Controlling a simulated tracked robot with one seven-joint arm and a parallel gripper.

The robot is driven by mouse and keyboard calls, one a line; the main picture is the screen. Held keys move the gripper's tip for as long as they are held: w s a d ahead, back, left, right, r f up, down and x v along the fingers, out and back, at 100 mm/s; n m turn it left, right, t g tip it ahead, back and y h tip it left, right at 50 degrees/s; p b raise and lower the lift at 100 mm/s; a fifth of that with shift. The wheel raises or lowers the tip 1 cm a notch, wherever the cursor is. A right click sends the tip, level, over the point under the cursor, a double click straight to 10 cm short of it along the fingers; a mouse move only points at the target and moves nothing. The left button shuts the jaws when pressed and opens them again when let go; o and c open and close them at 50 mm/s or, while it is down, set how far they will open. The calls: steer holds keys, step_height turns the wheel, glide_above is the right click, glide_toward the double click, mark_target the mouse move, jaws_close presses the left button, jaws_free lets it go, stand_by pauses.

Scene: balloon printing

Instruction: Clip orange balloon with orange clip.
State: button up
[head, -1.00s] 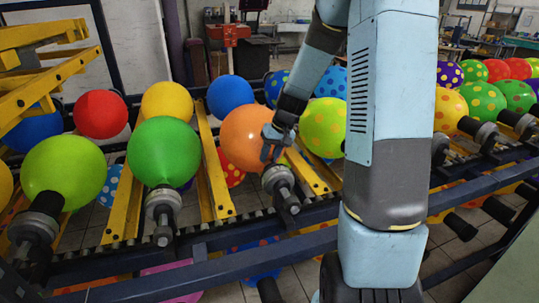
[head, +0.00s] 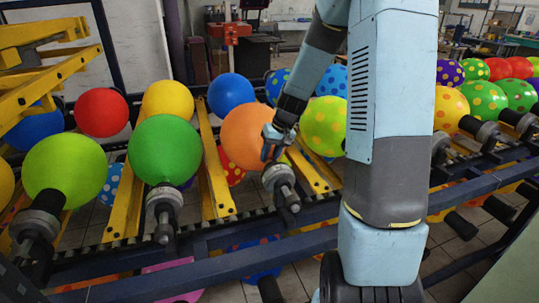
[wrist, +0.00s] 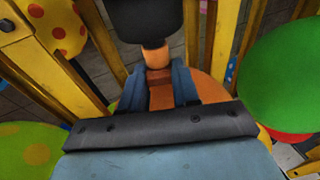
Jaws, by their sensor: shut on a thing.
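The orange balloon (head: 247,137) sits on a dark nozzle (head: 281,183) in the middle of the rack in the head view. My gripper (head: 272,143) is at the balloon's right side, near its neck. In the wrist view, my gripper (wrist: 158,80) has its two blue-grey fingers on either side of an orange clip (wrist: 161,98) and is shut on it. The clip is at the balloon's neck (wrist: 155,57), just below the dark nozzle end. Part of the orange balloon (wrist: 208,86) shows behind the fingers. Whether the clip encloses the neck cannot be told.
A green balloon (head: 165,150) stands left of the orange one and a yellow-green dotted balloon (head: 323,127) right of it, each close by. Yellow rails (head: 213,170) run between the balloons. A dark blue beam (head: 230,262) crosses in front.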

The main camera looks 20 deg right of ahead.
steer(key=shift+f, duration=0.1)
stand_by(0.3)
steer(key=o, duration=0.9)
steer(key=v, duration=0.9)
stand_by(0.5)
